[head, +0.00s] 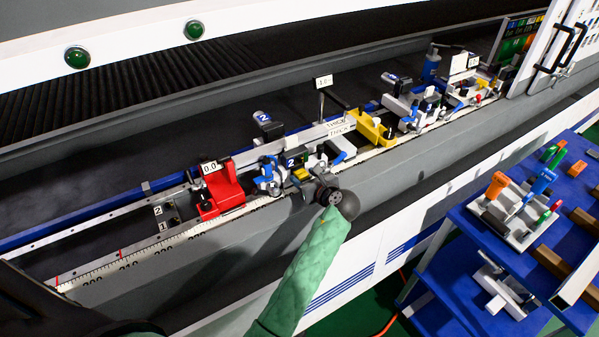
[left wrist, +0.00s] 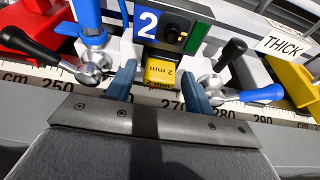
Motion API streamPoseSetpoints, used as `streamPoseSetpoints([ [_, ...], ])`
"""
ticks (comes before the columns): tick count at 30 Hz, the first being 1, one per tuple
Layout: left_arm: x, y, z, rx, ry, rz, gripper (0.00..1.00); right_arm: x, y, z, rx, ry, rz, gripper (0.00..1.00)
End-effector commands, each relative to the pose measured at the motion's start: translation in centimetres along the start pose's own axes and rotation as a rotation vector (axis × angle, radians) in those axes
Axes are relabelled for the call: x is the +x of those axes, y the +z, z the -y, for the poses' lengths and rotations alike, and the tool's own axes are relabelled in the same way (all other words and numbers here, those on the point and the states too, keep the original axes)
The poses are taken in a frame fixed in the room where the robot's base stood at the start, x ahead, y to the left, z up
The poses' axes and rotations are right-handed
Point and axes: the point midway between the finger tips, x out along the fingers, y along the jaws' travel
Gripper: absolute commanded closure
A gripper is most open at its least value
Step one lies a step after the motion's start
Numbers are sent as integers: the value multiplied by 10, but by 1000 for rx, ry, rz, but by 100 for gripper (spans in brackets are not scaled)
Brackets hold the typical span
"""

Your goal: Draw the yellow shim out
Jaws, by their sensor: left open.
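The yellow shim (left wrist: 161,73), marked "2 mm", sticks out toward me from under the grey and black clamp block labelled 2 (left wrist: 163,27). In the head view the shim (head: 300,173) is small and partly hidden by my wrist. My left gripper (left wrist: 158,80) is open, with one blue-grey finger on each side of the shim. Gaps show between the fingers and the shim, so it is not gripped. In the head view my left gripper (head: 308,186) is at the front edge of the rail, before clamp 2. My right gripper is in neither view.
Clamp levers with blue (left wrist: 262,94) and black (left wrist: 228,54) handles stand close beside my fingers. A red stop block (head: 222,190) is left, a yellow block (head: 372,128) right. A scale (head: 125,267) runs along the front. A blue cart (head: 480,215) with tools stands right.

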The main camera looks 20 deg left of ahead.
Motion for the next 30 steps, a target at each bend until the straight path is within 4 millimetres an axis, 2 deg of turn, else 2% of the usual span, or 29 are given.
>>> streamPoseSetpoints([
  [2,0,0,0,0,0,0,47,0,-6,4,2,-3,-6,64],
  [6,0,0,0,0,0,0,75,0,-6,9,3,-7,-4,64],
  [9,0,0,0,0,0,0,92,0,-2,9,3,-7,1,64],
  [10,0,0,0,0,0,0,72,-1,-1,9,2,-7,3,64],
  [13,0,0,0,0,0,0,92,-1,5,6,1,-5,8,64],
  [14,0,0,0,0,0,0,94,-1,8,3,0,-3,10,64],
  [16,0,0,0,0,0,0,94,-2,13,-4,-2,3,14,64],
  [30,-12,-4,0,2,0,-1,94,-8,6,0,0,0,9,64],
])
